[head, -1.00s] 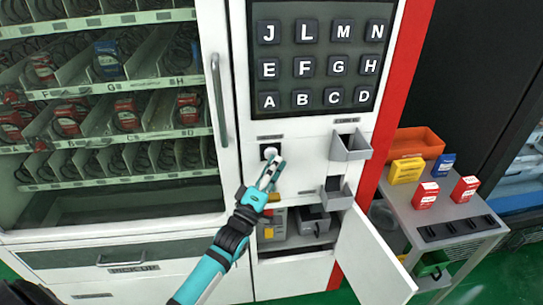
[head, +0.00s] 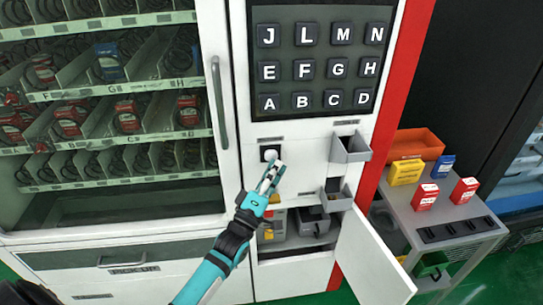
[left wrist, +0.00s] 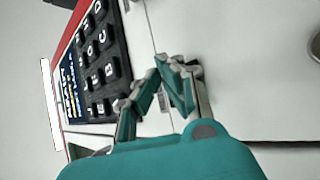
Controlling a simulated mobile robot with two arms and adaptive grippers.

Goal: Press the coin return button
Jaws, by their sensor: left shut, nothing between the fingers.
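The coin return button (head: 270,154) is a round white button in a black square plate on the white vending machine panel, below the letter keypad. My left gripper (head: 275,167) is just below and right of it in the head view, its fingers closed together and empty. The button's white face shows clear above the fingertips. In the left wrist view my left gripper (left wrist: 165,70) points at the white panel, and a dark part shows behind its fingers; I cannot tell there whether it touches the button. My right gripper is not in view.
The letter keypad (head: 319,67) is above. Two small grey holders (head: 350,156) jut out at the right of the panel. A lower door (head: 374,256) hangs open. A grey cart (head: 470,222) with several small boxes and an orange bin (head: 417,143) stands at right.

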